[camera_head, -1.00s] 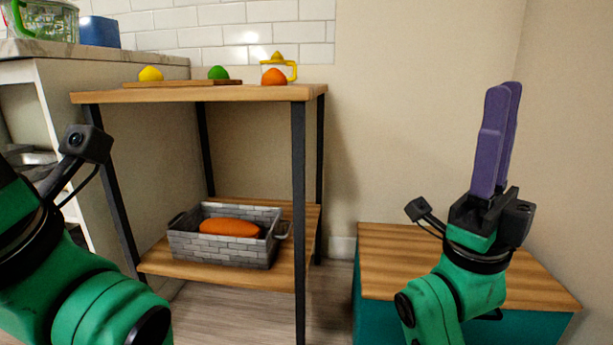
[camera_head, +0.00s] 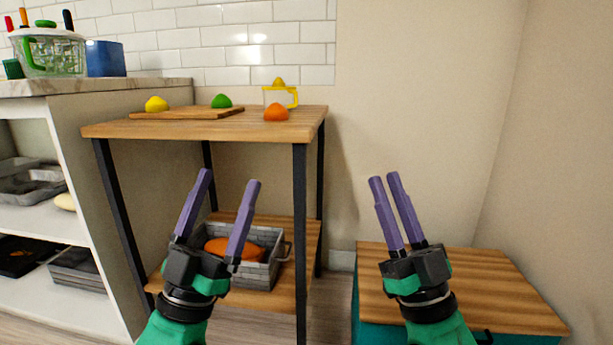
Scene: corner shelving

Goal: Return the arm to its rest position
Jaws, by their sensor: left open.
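My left gripper (camera_head: 229,178) is open and empty, fingers pointing up, in front of the wooden shelf's lower level in the head view. It hides part of a grey brick-patterned basket (camera_head: 262,275) behind it. My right gripper (camera_head: 385,177) points up in front of the bare wall, above the low wooden-topped cabinet (camera_head: 500,290). Its two purple fingers are close together with a narrow gap, and nothing shows between them. I cannot tell whether it counts as open or shut. Both arms come in from the bottom edge.
The wooden shelf (camera_head: 190,128) holds a cutting board (camera_head: 190,113), a yellow item (camera_head: 157,104), a green item (camera_head: 221,101), an orange item (camera_head: 276,113) and a yellow-handled juicer (camera_head: 281,96). An orange object (camera_head: 215,245) lies in the basket. A white shelving unit (camera_head: 75,215) stands left.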

